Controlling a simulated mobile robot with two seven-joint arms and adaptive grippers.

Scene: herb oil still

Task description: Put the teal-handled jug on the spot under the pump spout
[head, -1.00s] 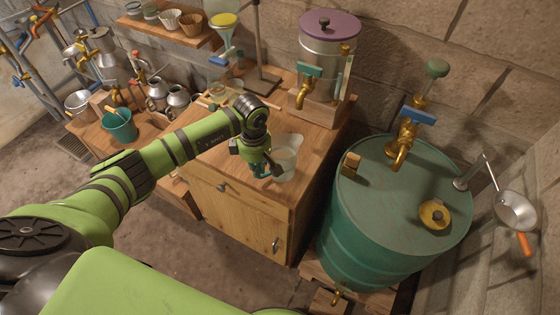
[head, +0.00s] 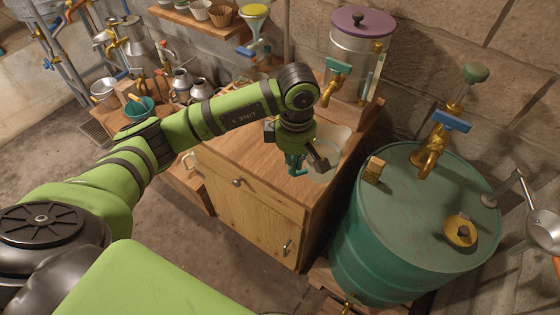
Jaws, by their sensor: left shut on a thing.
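The clear jug (head: 334,144) with a teal handle (head: 292,163) is in the head view, over the right part of the wooden cabinet top. My left gripper (head: 303,157) is shut on the jug's handle, reaching down from above. The jug looks upright, partly hidden behind the gripper. I cannot tell whether its base touches the wood. A brass pump spout (head: 430,160) with a blue lever stands over the teal drum (head: 405,205), right of the jug. The drum lid below the spout is bare. My right gripper is not in view.
A small wooden block (head: 373,170) and a yellow cap (head: 460,231) sit on the drum lid. A purple-lidded dispenser (head: 357,60) with a brass tap stands behind the jug. A saucepan (head: 543,230) hangs at the right. A gap separates cabinet and drum.

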